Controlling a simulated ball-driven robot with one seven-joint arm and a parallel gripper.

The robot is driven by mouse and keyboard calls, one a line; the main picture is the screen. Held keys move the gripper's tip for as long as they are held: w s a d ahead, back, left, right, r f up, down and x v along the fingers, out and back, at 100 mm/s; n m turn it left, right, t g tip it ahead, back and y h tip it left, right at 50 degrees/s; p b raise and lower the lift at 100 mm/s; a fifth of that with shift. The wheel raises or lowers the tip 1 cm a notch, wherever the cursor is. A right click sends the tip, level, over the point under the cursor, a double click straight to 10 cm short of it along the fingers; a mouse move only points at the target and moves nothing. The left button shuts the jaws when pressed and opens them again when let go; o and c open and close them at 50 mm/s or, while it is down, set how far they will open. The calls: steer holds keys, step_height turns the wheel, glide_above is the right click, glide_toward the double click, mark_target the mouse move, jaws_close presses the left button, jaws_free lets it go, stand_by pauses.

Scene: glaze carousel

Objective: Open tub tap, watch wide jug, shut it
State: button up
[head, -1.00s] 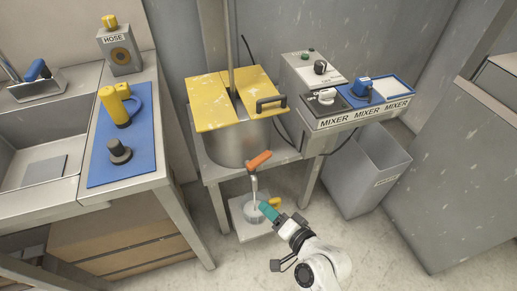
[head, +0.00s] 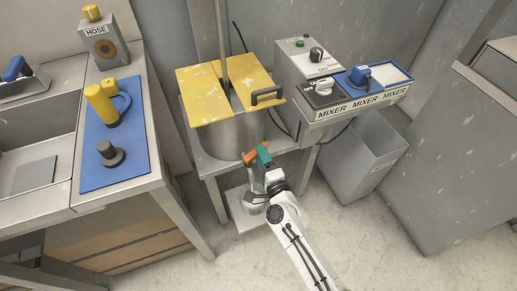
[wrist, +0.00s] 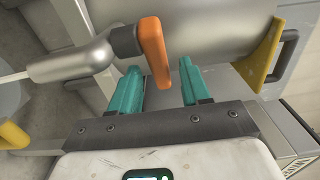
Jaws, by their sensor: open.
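The steel tub (head: 228,137) stands on a bench under split yellow lids. Its tap has an orange handle (head: 250,157), which stands upright in the wrist view (wrist: 154,52) at the end of a metal tap body (wrist: 80,62). My gripper (head: 262,157) is open at the handle. In the wrist view its teal fingertips (wrist: 160,78) lie either side of the handle's lower end; I cannot tell whether they touch it. The grey jug (head: 250,203) stands on a low platform below the tap, partly hidden by my arm. I cannot see its contents.
A mixer panel (head: 350,103) with knobs is right of the tub. A grey bin (head: 355,165) stands below it. The sink counter (head: 150,182) with a blue mat (head: 120,170) is on the left. Floor in front is free.

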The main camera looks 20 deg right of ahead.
steer(key=shift+w, duration=1.6)
steer(key=shift+c, duration=0.5)
jaws_close()
